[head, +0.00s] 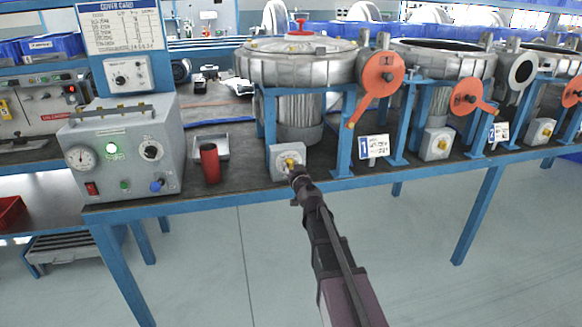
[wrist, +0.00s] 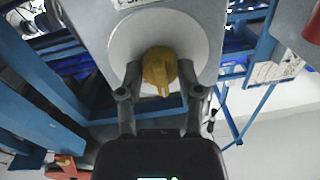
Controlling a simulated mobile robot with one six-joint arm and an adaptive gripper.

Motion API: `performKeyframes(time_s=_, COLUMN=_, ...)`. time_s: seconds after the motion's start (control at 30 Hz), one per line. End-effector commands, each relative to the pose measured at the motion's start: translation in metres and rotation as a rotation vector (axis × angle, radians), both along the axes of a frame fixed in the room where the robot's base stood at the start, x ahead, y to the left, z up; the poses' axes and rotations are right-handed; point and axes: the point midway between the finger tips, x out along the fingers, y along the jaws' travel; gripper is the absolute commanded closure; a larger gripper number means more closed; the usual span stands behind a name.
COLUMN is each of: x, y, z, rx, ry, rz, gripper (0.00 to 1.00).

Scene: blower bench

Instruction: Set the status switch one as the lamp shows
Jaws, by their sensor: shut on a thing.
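The status switch at the first blower is a grey box (head: 284,150) with a pale round plate and a yellow knob (head: 289,161). My gripper (head: 293,170) is at the front of this box, shut on the knob. In the wrist view the yellow knob (wrist: 159,66) sits between my two fingers, one on each side, in front of the round plate (wrist: 200,45). The knob's narrow end points down in that picture.
The first blower (head: 300,68) with an orange lever (head: 379,75) stands behind the switch. A sign marked 1 (head: 374,146) is to its right. A red cylinder (head: 210,163) stands to its left. Two further blowers with switch boxes line the bench rightward. The floor in front is clear.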

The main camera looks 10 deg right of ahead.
Motion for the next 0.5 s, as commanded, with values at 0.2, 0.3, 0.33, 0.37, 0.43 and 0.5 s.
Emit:
performKeyframes(time_s=0.2, x=0.0015, y=-0.0001, z=-0.0001, rx=0.075, ry=0.003, rz=0.000, gripper=1.00)
performKeyframes(time_s=0.3, x=0.0016, y=-0.0001, z=-0.0001, rx=0.133, ry=0.005, rz=0.001, gripper=1.00)
performKeyframes(time_s=0.33, x=0.0017, y=-0.0001, z=-0.0001, rx=0.152, ry=0.006, rz=0.001, gripper=1.00)
performKeyframes(time_s=0.37, x=0.0017, y=-0.0002, z=-0.0003, rx=0.174, ry=0.007, rz=0.000, gripper=1.00)
performKeyframes(time_s=0.43, x=0.0018, y=-0.0001, z=-0.0004, rx=0.226, ry=0.010, rz=0.001, gripper=1.00)
performKeyframes(time_s=0.5, x=0.0020, y=-0.0002, z=-0.0005, rx=0.284, ry=0.013, rz=0.000, gripper=1.00)
